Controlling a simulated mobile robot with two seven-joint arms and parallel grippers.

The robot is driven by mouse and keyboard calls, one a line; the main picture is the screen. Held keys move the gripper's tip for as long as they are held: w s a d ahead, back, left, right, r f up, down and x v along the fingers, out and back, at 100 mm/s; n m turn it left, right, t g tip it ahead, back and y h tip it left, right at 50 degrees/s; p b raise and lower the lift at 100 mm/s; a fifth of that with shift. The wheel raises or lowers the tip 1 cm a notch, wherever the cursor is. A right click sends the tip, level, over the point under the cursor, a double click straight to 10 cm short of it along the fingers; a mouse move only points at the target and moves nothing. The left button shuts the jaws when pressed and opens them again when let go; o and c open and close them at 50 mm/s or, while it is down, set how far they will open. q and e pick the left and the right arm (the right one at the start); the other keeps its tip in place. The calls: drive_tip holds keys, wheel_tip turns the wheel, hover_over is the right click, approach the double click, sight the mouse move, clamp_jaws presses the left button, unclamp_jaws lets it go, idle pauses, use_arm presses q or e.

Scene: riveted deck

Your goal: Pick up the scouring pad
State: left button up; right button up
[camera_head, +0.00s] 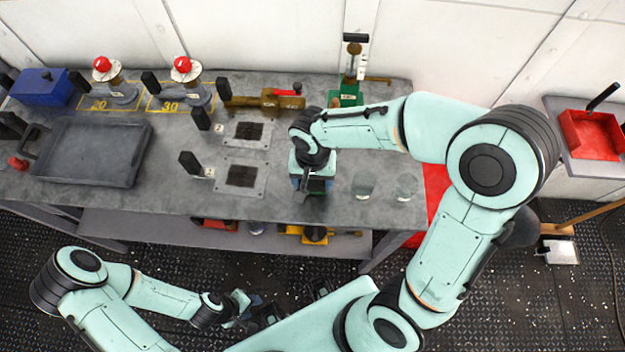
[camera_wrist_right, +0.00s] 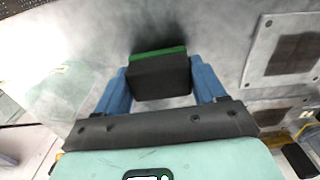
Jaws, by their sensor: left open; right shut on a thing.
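The scouring pad (camera_wrist_right: 160,78) is a dark block with a green layer along its far edge in the right wrist view. My right gripper (camera_wrist_right: 162,84) is shut on it, with one blue finger on each side. In the head view my right gripper (camera_head: 312,188) points down over the grey bench, and a little green of the pad shows at its fingers. I cannot tell whether the pad touches the bench top. My left gripper (camera_head: 244,310) is open and empty in front of the bench, low in the head view.
The grey bench (camera_head: 330,215) holds two clear glasses (camera_head: 364,185) just right of the gripper. Two dark mesh plates (camera_head: 242,177) lie to its left, with a dark tray (camera_head: 90,155) further left. A green-based press (camera_head: 348,95) stands behind.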

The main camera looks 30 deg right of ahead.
use_arm(q)
drive_tip(key=w+r+p, duration=0.2)
drive_tip(key=r, duration=0.1)
use_arm(e)
wheel_tip(320, 180, up, 18)
drive_tip(key=shift+r, duration=0.2)
